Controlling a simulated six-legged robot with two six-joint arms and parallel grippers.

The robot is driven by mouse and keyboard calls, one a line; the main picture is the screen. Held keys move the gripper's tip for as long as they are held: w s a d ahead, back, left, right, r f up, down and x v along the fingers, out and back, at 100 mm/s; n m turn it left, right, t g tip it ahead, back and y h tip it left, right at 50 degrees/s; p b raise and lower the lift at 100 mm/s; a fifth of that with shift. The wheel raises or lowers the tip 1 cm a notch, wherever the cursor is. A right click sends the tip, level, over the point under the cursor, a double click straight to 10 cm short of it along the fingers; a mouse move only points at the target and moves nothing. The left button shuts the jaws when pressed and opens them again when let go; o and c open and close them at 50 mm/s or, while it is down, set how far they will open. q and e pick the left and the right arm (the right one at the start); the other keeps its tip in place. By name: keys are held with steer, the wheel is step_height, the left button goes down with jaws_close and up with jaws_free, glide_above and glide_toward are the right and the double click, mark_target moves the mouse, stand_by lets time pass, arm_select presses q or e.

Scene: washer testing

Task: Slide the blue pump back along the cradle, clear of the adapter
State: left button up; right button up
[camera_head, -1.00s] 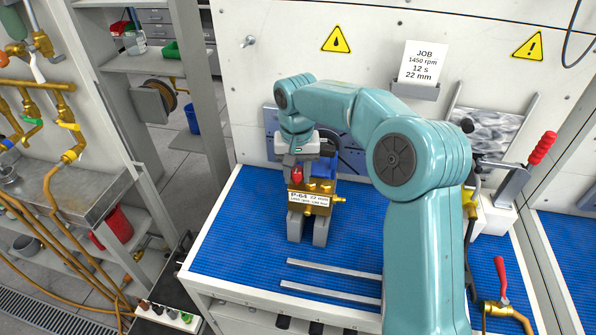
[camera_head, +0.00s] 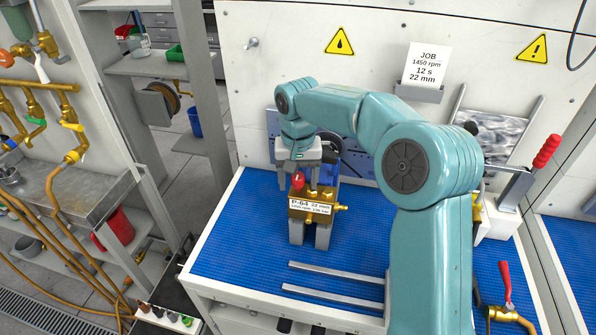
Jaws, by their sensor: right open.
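The pump has a brass front (camera_head: 314,197) with a white label reading P-64, 22 mm, and a red knob on top. Its blue part (camera_head: 328,169) shows behind, partly covered by my gripper. The pump sits on a grey two-legged cradle (camera_head: 322,237) on the blue mat. My right gripper (camera_head: 298,185) reaches down over the pump from behind the brass front, with its fingers apart on either side of the red knob. It looks open and empty. Whether a finger touches the pump is unclear. The adapter is not clearly visible behind the gripper. My left gripper is out of view.
Two metal rails (camera_head: 337,272) lie on the blue mat (camera_head: 235,235) in front of the cradle. A red-handled clamp (camera_head: 546,150) stands at the right. A dark handwheel (camera_head: 330,148) and blue plate are behind the pump. The mat's left side is clear.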

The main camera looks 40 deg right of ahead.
step_height(320, 180, up, 16)
steer(key=p, duration=0.2)
steer(key=shift+a, duration=0.1)
